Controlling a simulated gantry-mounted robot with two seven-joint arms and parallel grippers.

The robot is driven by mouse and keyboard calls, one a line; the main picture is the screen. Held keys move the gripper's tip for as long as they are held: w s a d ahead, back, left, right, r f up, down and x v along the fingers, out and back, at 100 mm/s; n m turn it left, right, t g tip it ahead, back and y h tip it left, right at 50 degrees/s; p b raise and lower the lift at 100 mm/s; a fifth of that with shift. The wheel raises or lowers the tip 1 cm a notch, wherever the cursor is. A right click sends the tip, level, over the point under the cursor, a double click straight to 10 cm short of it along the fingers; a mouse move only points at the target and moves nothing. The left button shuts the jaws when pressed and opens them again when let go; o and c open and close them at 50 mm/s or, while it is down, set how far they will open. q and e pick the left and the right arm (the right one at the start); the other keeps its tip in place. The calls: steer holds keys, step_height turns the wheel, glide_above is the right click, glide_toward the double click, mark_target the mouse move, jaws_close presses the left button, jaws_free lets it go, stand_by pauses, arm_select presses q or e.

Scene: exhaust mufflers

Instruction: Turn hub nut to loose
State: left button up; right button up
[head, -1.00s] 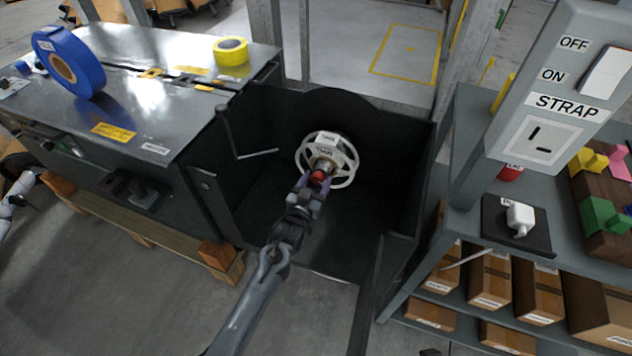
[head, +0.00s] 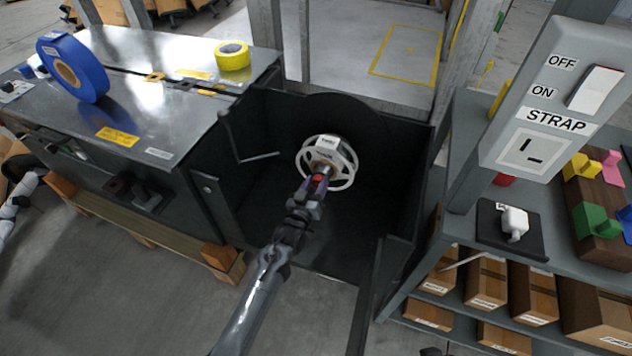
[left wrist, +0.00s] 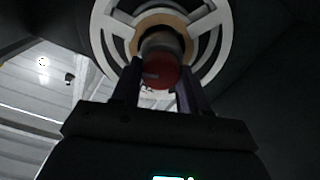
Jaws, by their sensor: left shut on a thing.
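A white spoked reel hub (head: 347,183) is mounted upright in the black bay, with small labels on its upper part. The hub nut (head: 317,179) is the red-tipped piece at the hub's centre, facing me. My left gripper (head: 318,184) is shut on the hub nut, in line with the hub's axis. In the left wrist view the red nut (left wrist: 160,73) sits between the two fingers (left wrist: 159,88), with a grey shaft and a tan ring behind it. In the head view the fingers partly hide the nut. My right gripper is not in view.
Dark walls enclose the bay, with a crank-like bar (head: 258,157) at its left. The metal machine top at left holds a blue strap roll (head: 93,68) and a yellow tape roll (head: 232,60). A shelf and a STRAP switch panel (head: 535,150) stand at right.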

arm_select(q)
steer(key=shift+n+p, duration=0.5)
steer(key=shift+n, duration=1.2)
steer(key=o, duration=1.1)
steer(key=shift+c, duration=0.2)
steer(key=shift+a, duration=0.1)
steer(key=shift+s, duration=0.1)
steer(key=shift+s+a+p, duration=0.1)
steer(key=shift+s+p, duration=0.05)
steer(key=shift+p, duration=0.3)
steer(key=p+v, duration=0.6)
steer(key=v, duration=0.4)
steer(key=shift+s+p, duration=0.15)
steer(key=shift+p, duration=0.2)
